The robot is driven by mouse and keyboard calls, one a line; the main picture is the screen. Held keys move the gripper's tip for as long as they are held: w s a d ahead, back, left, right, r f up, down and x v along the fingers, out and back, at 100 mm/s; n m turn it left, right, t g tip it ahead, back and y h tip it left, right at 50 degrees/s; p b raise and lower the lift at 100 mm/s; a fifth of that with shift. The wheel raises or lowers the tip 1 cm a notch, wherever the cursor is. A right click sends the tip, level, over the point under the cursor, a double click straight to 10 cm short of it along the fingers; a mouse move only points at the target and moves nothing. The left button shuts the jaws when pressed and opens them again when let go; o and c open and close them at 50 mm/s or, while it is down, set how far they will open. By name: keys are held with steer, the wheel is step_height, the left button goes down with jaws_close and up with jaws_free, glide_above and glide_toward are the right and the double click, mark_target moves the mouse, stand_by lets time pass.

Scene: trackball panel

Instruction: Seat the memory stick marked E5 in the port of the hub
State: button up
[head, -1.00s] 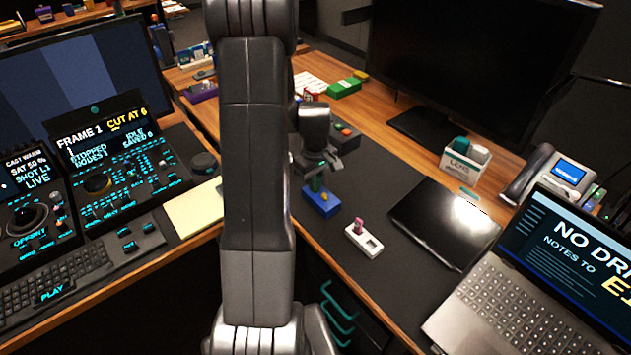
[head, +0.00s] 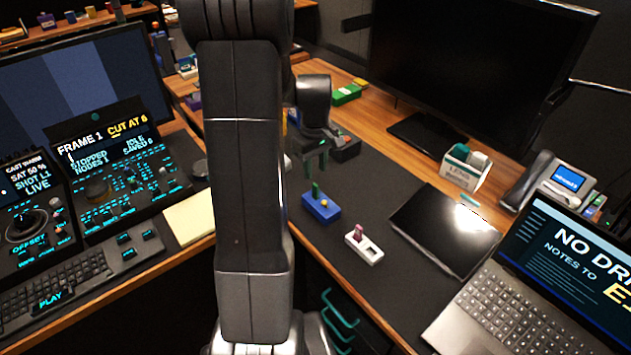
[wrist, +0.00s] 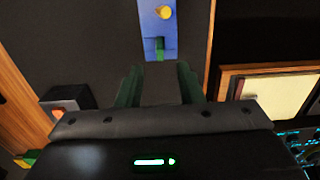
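A blue block (head: 322,208) lies on the dark desk mat with a green stick (head: 315,190) upright in it. In the wrist view the blue block (wrist: 153,28) also bears a round yellow part (wrist: 164,12), and the green stick (wrist: 159,48) is at its near end. A small white block (head: 369,250) with a pink stick (head: 358,231) and a bare slot beside it sits to the right. No E5 marking is readable. My gripper (head: 314,162) is open and empty above and behind the blue block; its green fingers (wrist: 160,80) are apart with only mat between them.
A dark flat tablet (head: 445,228) and a laptop (head: 520,290) lie right of the white block. A dark box (head: 345,148) stands close behind my gripper. A control panel (head: 110,160) fills the left. The mat around both blocks is clear.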

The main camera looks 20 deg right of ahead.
mark_target(315, 185)
step_height(315, 185, up, 5)
stand_by(0.5)
step_height(315, 185, down, 14)
steer(key=shift+r, duration=0.5)
stand_by(0.3)
